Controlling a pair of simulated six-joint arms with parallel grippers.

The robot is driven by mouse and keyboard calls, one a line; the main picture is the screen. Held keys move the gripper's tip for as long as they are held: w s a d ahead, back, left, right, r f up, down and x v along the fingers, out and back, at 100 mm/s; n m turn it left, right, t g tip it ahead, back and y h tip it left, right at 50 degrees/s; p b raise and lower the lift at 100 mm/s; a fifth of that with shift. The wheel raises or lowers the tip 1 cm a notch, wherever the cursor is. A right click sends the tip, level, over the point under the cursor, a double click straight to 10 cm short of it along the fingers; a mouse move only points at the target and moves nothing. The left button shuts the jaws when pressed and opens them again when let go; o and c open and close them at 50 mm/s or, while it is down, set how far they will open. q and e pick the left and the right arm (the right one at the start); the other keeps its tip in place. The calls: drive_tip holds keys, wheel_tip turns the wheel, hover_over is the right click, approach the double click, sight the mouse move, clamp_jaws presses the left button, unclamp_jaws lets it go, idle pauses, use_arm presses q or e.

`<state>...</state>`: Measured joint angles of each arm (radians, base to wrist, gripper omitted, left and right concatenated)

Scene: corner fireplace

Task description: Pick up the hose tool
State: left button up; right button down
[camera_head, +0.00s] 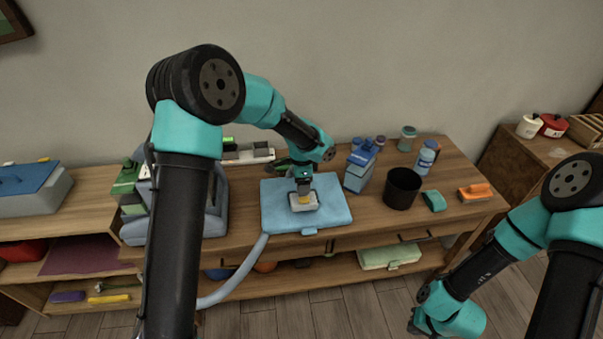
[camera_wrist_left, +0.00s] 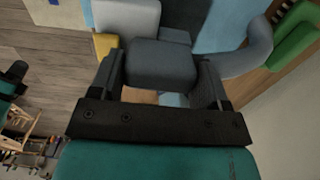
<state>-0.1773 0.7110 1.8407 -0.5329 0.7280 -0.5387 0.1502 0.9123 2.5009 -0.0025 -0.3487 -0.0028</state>
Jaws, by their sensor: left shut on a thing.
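The hose tool (camera_head: 304,202) has a pale grey head with a yellow part and sits over a light blue folded case (camera_head: 338,205) on the wooden table. My left gripper (camera_head: 303,182) is above it with its fingers down. In the left wrist view, my left gripper (camera_wrist_left: 158,72) is shut on a dark grey block of the hose tool (camera_wrist_left: 160,62), one finger on each side. Whether the tool still touches the case is unclear. My right gripper (camera_head: 428,325) hangs low at the bottom, its fingers too hidden to read.
A pale blue hose (camera_head: 243,268) hangs over the table's front edge. A black cup (camera_head: 402,188), a blue box (camera_head: 359,172), bottles, a green item (camera_head: 433,201) and an orange-handled brush (camera_head: 475,192) stand to the right. A grey-blue machine (camera_head: 216,205) stands left, partly behind my left arm.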

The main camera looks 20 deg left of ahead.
use_arm(q)
drive_tip(key=s+d, duration=0.2)
drive_tip(key=s, duration=0.7)
drive_tip(key=shift+d+r, duration=0.35)
drive_tip(key=shift+r, duration=0.1)
drive_tip(key=o, duration=0.6)
drive_tip(key=c, duration=0.3)
wheel_tip(320, 180, up, 9)
